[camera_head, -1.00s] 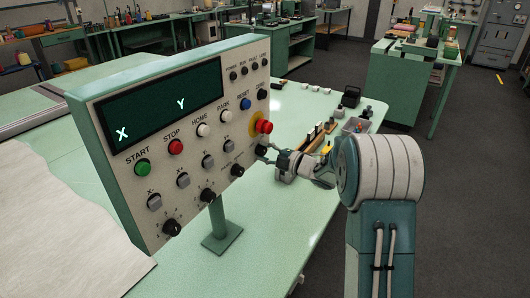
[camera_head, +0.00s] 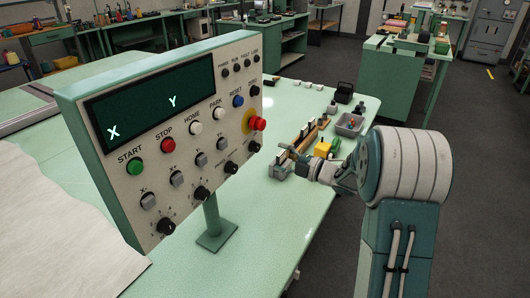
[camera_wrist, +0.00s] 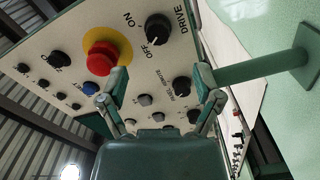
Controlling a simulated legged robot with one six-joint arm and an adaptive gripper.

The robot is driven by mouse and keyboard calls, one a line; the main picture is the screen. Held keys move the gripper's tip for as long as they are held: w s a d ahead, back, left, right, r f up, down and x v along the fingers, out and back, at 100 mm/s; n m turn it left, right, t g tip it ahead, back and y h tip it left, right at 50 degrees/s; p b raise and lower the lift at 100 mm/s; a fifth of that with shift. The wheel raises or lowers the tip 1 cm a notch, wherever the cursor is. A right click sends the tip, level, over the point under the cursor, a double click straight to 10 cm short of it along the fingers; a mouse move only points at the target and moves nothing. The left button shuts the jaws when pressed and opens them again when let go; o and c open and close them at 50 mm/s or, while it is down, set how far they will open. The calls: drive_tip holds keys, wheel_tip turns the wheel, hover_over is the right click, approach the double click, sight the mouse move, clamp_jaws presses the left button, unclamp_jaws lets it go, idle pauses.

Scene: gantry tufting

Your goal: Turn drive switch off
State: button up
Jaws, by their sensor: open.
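The drive switch (camera_wrist: 158,28) is a black rotary knob on the panel, marked DRIVE, ON and OFF in the wrist view. Its pale pointer mark seems to lie on the OFF side. In the head view the drive switch (camera_head: 255,147) sits at the panel's right end, below the red emergency button. My gripper (camera_wrist: 160,82) is open and empty in the wrist view, its fingers spread apart and the knob ahead beyond them. In the head view my gripper (camera_head: 284,156) is right of the panel, clear of the knob.
The red emergency button (camera_wrist: 102,58) on its yellow disc is close beside the drive switch. The control panel (camera_head: 95,170) stands on a post (camera_head: 213,222) on the green table (camera_head: 262,225). A grey bin (camera_head: 348,125) and small items lie behind my gripper.

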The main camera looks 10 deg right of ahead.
drive_tip(key=v, duration=0.4)
idle(0.3)
drive_tip(key=s+r+m+t+h, duration=0.2)
drive_tip(key=s+r+m+h, duration=0.3)
drive_tip(key=r+m+h, duration=0.75)
drive_tip(key=s+a+f+m+g, duration=0.2)
drive_tip(key=s+m+g, duration=0.1)
drive_tip(key=s, duration=0.5)
drive_tip(key=s+a+f+m+g, duration=0.2)
drive_tip(key=s+a+m+g, duration=0.1)
drive_tip(key=s, duration=0.6)
drive_tip(key=s+a+f+m+g, duration=0.3)
drive_tip(key=s+m, duration=0.1)
drive_tip(key=s, duration=0.5)
drive_tip(key=shift+s+a+m, duration=0.2)
drive_tip(key=shift+a+m, duration=0.05)
drive_tip(key=shift+m, duration=0.1)
drive_tip(key=shift+f, duration=0.15)
drive_tip(key=c, duration=0.4)
drive_tip(key=shift+o, duration=0.2)
drive_tip(key=shift+a, duration=0.2)
